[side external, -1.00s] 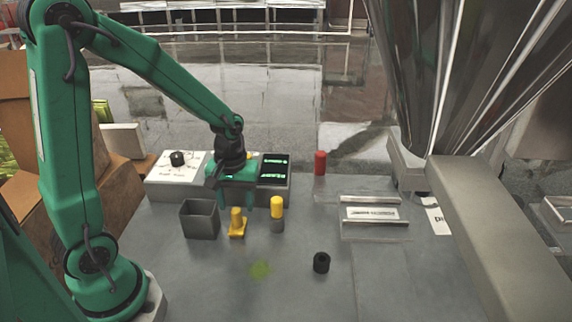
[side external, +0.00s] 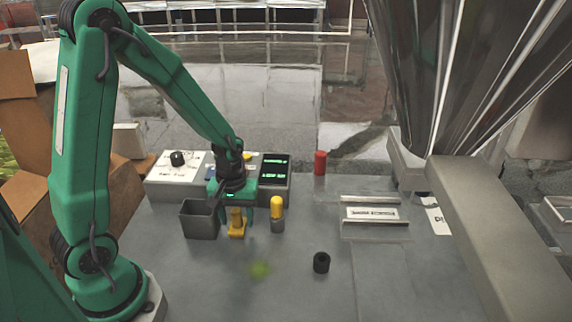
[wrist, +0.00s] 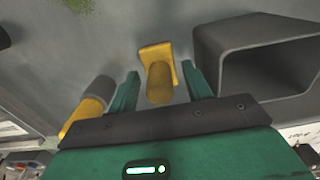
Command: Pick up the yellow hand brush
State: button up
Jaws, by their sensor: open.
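The yellow hand brush (side external: 237,224) stands on the grey worktop with a flat foot and an upright rounded handle. In the wrist view the brush (wrist: 158,75) lies between the two green fingers. My gripper (side external: 236,210) is open and lowered over it, with one finger on each side. In the wrist view my gripper (wrist: 161,82) shows a gap on both sides of the handle, the right finger closer to it. I cannot tell whether either finger touches it.
A grey open bin (side external: 200,222) stands close on the left. A yellow-topped grey cylinder (side external: 277,212) stands close on the right. The front worktop is mostly clear.

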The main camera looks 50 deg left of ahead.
aim_at(236, 211)
jog(key=shift+c, duration=0.2)
jog(key=c, duration=1)
jog(key=shift+c, duration=0.2)
jog(key=shift+r, duration=0.15)
jog(key=shift+r, duration=0.75)
notch_tip(236, 211, up, 3)
jog(key=shift+d+f, duration=0.15)
jog(key=shift+f, duration=0.05)
jog(key=s+d+r, duration=0.4)
jog(key=d+r, duration=0.2)
jog(key=d, duration=0.4)
jog(key=shift+s+d+r, duration=0.2)
jog(key=shift+s+r, duration=0.1)
